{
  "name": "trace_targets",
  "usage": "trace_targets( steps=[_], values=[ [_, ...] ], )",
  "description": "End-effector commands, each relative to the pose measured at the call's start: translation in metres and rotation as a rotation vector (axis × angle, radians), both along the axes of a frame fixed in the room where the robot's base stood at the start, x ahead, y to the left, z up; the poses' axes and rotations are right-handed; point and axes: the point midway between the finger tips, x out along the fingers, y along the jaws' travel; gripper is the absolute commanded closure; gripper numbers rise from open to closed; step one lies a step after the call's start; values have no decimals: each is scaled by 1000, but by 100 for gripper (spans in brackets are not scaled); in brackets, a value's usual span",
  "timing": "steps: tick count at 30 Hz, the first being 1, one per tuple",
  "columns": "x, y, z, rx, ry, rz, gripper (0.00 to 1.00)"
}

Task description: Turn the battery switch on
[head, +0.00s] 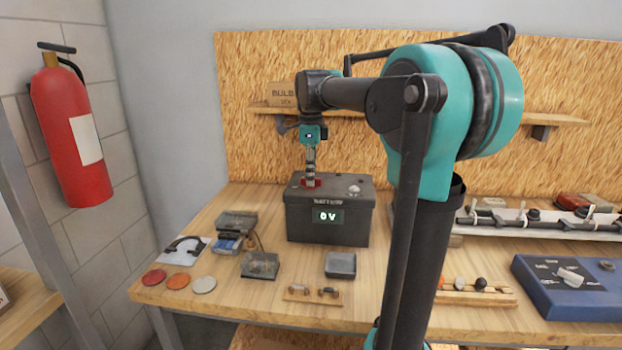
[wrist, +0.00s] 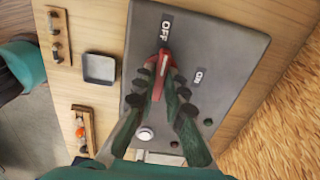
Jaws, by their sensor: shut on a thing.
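The dark grey battery box (head: 300,222) stands on the workbench, and its front display (head: 328,216) reads 0 V. The red battery switch (head: 318,184) is on its top. In the wrist view the red handle (wrist: 164,54) points toward the OFF label (wrist: 166,24). The ON label (wrist: 199,76) lies to the right of it. My gripper (wrist: 163,72) is shut on the red handle, with one finger on each side. In the head view my gripper (head: 310,174) comes straight down onto the switch. The fingers hide part of the switch's base.
Behind the box is a chipboard wall with a shelf (head: 450,114). A small grey tray (head: 340,264), coloured discs (head: 178,281) and a wooden holder (head: 313,294) lie in front. A blue box (head: 565,285) is at the right. A silver knob (wrist: 146,133) is on the box top.

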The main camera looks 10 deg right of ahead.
Motion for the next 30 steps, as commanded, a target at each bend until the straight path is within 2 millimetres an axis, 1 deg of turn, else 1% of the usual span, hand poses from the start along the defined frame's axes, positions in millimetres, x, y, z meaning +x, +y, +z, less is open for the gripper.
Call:
trace_targets(
  steps=[9,11,18,21,24,30],
  values=[
    [0,0,0,0,0,-17,100],
    [0,0,0,0,0,-60,100],
    [0,0,0,0,0,-352,100],
    [0,0,0,0,0,-428,100],
    [0,0,0,0,0,-456,100],
    [0,0,0,0,-1,-457,100]
  ],
)
